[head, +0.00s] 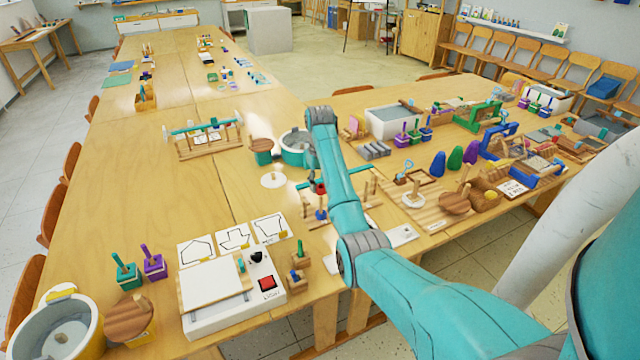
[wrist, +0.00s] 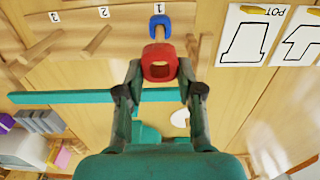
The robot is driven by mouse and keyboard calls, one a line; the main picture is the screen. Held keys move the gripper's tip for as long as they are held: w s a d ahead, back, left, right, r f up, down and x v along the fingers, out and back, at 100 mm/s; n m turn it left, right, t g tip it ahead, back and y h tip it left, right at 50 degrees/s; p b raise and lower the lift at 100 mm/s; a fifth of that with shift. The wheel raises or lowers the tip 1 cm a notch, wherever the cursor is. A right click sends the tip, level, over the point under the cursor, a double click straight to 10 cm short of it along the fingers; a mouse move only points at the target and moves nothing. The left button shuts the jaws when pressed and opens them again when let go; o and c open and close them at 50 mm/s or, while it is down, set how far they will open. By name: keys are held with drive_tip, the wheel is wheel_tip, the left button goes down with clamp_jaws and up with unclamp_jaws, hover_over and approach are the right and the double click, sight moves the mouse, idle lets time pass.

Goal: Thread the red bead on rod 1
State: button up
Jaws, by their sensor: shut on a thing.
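My gripper (wrist: 160,72) is shut on the red bead (wrist: 160,62), a rounded block with a hole, held between the two fingertips. In the head view the red bead (head: 320,188) shows small under my gripper (head: 317,184). Rod 1 (wrist: 159,36) is a wooden peg by the label "1", in line with the red bead. A blue bead (wrist: 161,25) is around rod 1, nearer its board; it also shows in the head view (head: 321,213). I cannot tell whether the rod's tip is inside the red bead's hole.
Bare rods 2 (wrist: 92,46) and 3 (wrist: 35,53) stand to the left of rod 1 in the wrist view. A teal bar (wrist: 60,97) crosses behind my fingers. Drawing cards (wrist: 245,35) lie at the right. A white box with a red button (head: 267,283) stands in front on the table.

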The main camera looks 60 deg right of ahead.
drive_tip(key=shift+f, duration=1.5)
idle(1.9)
drive_tip(key=o, duration=0.8)
drive_tip(key=shift+o, duration=0.2)
